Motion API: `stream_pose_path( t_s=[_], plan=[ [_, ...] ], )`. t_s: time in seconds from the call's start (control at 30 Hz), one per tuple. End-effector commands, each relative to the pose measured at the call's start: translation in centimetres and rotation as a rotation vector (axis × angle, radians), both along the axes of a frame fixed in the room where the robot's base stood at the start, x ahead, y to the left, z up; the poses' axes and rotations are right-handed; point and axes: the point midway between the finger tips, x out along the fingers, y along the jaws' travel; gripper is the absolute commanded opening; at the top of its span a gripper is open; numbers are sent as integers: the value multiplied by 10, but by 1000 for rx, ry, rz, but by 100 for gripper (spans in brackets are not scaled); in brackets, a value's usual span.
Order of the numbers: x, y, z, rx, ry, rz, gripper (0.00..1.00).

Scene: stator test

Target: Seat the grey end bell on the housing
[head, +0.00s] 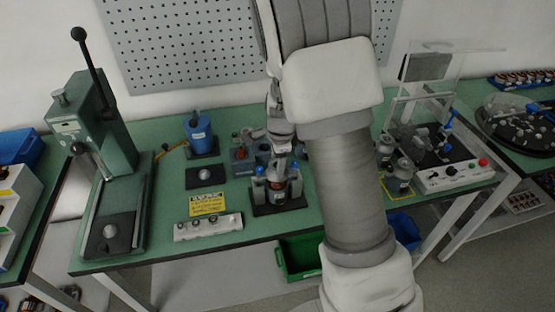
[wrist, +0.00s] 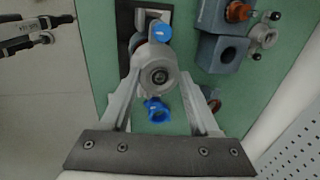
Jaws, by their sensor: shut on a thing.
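The grey end bell (wrist: 159,76) is a round grey cap with a dark centre hole, seen from above in the wrist view. My gripper (wrist: 158,82) is shut on it, one finger on each side. In the head view my gripper (head: 281,154) points down over a dark fixture (head: 277,208) with blue clamps, which stands on the green bench. In the wrist view one blue clamp (wrist: 161,32) is above the end bell and another blue clamp (wrist: 156,109) below it. The housing is mostly hidden under the end bell; I cannot tell whether they touch.
A grey-blue block (wrist: 223,51) with holes stands right of the fixture in the wrist view. On the green bench (head: 160,225) are a green press (head: 98,130), a blue pot (head: 198,132), a yellow label (head: 208,204) and a white strip (head: 208,227). A control box (head: 455,175) stands right.

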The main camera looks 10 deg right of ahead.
Motion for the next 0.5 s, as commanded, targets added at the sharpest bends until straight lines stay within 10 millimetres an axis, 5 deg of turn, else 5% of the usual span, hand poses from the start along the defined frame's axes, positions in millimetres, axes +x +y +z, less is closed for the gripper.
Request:
stream_pose_path(
  t_s=[0.5],
  plan=[
    [0,0,-9,0,0,-1,0]
  ],
)
